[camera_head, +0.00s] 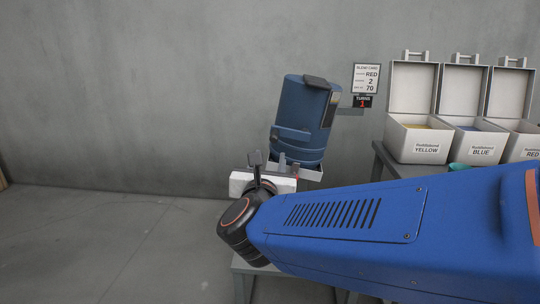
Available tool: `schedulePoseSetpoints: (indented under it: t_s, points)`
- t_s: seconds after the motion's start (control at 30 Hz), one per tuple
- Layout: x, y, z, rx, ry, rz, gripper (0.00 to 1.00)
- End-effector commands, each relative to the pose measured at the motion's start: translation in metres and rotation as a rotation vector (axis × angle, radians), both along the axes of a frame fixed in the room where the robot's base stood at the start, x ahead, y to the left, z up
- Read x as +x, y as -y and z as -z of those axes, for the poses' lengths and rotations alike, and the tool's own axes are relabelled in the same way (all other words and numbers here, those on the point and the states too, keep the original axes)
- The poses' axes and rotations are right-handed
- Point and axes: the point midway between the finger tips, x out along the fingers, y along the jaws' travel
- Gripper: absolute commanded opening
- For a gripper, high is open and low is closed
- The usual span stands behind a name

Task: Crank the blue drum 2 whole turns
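The blue drum (303,112) stands tilted on its stand in the middle of the camera_head view, with a dark lid piece on top and a blue bar across its lower front. My gripper (268,160) is just below and left of the drum, at the end of my blue arm. Its pale body and dark finger parts overlap the drum's lower left edge. I cannot tell whether the fingers are open or closed on the crank, which I cannot make out clearly. A small display (362,102) beside the drum reads TURNS 1 in red.
A card (366,78) above the display reads RED, 2, 70. Open white bins labelled YELLOW (425,148), BLUE (481,152) and RED (530,154) stand on a table at right. A grey wall is behind. The floor at left is clear.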

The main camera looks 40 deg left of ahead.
Motion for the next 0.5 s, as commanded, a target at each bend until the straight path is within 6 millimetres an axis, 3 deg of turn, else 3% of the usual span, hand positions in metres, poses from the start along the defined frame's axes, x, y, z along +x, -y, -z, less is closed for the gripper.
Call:
schedulePoseSetpoints:
  t_s: [0.5]
  points:
    - [0.0005,-0.0042,0.0056,-0.046,0.024,0.016,0.40]
